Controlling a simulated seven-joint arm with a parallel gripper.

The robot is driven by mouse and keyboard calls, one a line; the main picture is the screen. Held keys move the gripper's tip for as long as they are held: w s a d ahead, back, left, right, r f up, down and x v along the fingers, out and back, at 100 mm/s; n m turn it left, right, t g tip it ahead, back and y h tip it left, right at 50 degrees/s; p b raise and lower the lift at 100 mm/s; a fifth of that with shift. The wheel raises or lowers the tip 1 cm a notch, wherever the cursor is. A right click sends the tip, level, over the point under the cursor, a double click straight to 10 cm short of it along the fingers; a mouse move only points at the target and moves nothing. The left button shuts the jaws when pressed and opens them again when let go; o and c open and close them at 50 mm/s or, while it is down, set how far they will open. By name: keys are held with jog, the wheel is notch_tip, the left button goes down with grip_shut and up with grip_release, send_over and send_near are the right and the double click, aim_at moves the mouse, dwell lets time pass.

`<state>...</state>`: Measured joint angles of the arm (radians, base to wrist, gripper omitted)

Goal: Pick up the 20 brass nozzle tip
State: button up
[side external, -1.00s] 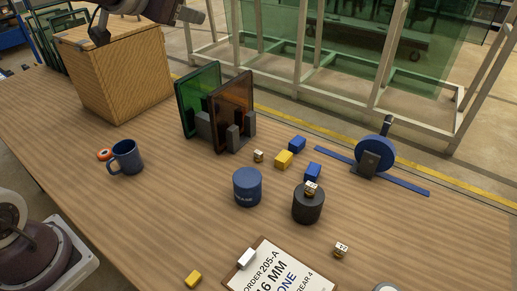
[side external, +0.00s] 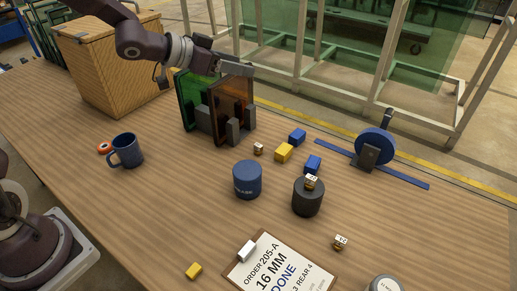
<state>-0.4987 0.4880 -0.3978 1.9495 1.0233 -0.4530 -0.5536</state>
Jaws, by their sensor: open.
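Three small brass nozzle tips with white, marked tops are in the side view. One tip (side external: 258,149) stands on the table right of the glass panes. Another tip (side external: 311,182) sits on top of a dark cylinder (side external: 308,200). The third tip (side external: 341,242) is on the table near the clipboard. The markings are too small to read, so I cannot tell which is the 20. My gripper (side external: 248,70) is open, above the top of the brown glass pane and apart from all three tips. Its gap is hard to see from this side.
Green (side external: 187,99) and brown (side external: 235,103) panes stand upright in dark holders just below my gripper. A blue tub (side external: 247,181), blue and yellow blocks (side external: 284,152), a blue wheel tool (side external: 374,146), a mug (side external: 127,150) and a clipboard (side external: 280,274) surround the tips. The front left table is clear.

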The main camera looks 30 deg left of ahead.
send_near(257, 146)
jog(key=x, duration=0.3)
jog(key=shift+w+d, duration=0.1)
jog(key=shift+w, duration=0.1)
jog(key=x, duration=0.7)
jog(key=shift+w+f, duration=0.15)
jog(key=shift+f, duration=0.05)
grip_shut()
